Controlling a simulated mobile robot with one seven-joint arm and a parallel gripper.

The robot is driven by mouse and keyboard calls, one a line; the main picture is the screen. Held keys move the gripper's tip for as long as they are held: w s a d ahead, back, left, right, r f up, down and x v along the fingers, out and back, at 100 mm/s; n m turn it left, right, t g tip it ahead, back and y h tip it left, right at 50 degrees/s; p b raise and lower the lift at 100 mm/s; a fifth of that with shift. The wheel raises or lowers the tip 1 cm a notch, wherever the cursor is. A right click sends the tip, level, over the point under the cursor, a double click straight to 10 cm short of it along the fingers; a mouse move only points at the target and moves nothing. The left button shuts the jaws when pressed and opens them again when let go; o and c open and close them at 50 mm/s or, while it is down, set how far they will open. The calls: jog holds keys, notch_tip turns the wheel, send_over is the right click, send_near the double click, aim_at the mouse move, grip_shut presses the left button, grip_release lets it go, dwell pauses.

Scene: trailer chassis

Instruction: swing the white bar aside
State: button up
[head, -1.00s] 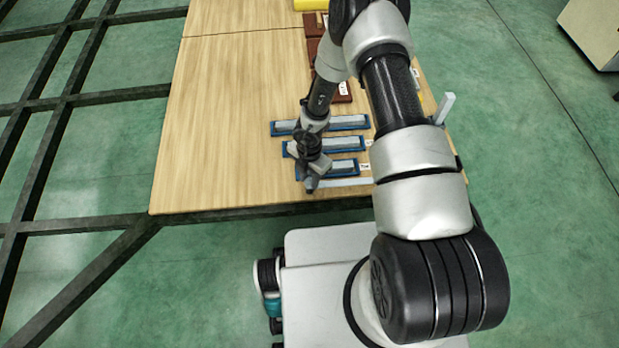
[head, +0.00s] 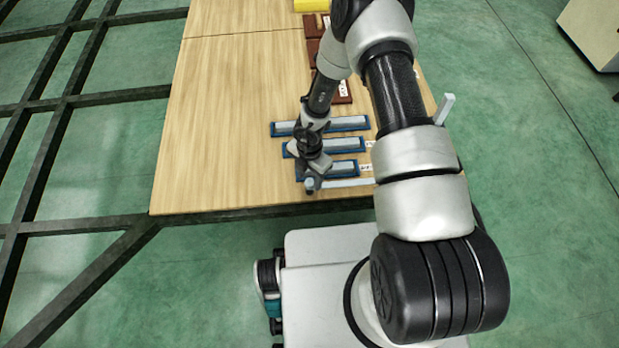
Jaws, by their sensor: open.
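The white bar (head: 350,182) lies low along the front edge of the wooden table. Its right end passes behind my arm and is hidden. My gripper (head: 312,184) points down at the bar's left end, close to it. It is open. I cannot tell whether its fingers touch the bar or stand around it, since the gripper hides that end.
Several blue trays with pale blocks, the nearest one (head: 341,169) just behind the bar, lie on the wooden table (head: 230,110). A pale upright post (head: 445,108) stands at the right edge. Dark red blocks (head: 343,90) lie farther back. The table's left side is clear.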

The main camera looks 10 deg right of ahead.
notch_tip(320, 180, up, 16)
jog(key=p, duration=0.4)
jog(key=shift+r, duration=0.15)
